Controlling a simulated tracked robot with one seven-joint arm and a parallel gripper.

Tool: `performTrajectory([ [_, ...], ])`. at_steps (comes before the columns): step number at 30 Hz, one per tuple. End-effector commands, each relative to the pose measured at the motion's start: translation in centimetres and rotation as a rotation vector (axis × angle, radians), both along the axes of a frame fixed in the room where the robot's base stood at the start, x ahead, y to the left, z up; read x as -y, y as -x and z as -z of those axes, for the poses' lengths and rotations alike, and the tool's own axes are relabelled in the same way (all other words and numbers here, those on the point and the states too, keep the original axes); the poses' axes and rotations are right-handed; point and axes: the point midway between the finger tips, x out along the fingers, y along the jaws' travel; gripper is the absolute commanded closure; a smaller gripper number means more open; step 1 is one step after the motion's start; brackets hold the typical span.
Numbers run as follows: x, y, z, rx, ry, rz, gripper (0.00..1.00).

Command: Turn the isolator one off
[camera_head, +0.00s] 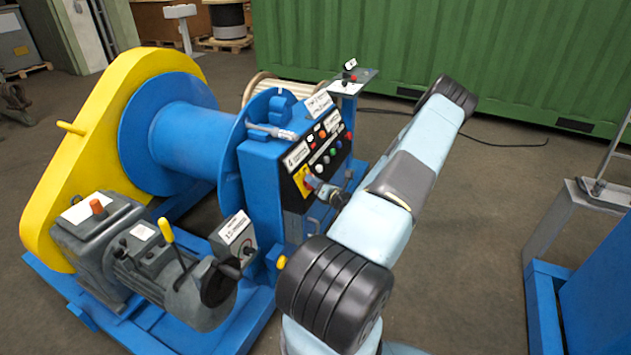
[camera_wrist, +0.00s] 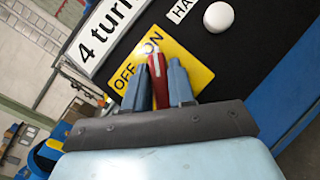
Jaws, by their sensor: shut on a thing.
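The isolator is a yellow plate (camera_wrist: 196,72) marked OFF and ON, with a red handle (camera_wrist: 158,70) on it, on the black panel of the blue winch cabinet. In the wrist view the white-marked tip of the handle lies just below the word ON, with OFF to its left. My gripper (camera_wrist: 159,82) is shut on the red handle, one blue-grey finger on each side. The handle's lower part is hidden by the gripper. In the head view the yellow plate (camera_head: 301,180) shows at the panel's lower left, and my gripper (camera_head: 322,190) reaches it from the right.
A white button (camera_wrist: 219,17) and a white label (camera_wrist: 108,35) starting "4 turn" are close to the plate. Several coloured buttons (camera_head: 327,153) line the panel. A grey motor (camera_head: 170,270) with a yellow lever (camera_head: 166,230) stands left of the cabinet. Open floor lies right of my arm.

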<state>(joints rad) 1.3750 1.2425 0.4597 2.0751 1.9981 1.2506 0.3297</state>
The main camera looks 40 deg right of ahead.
Motion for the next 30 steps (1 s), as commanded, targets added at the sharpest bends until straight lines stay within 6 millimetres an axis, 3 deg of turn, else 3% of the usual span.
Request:
performTrajectory([
  [30,0.24,0.04,0.51,0.296,0.749,-0.405,1.0],
])
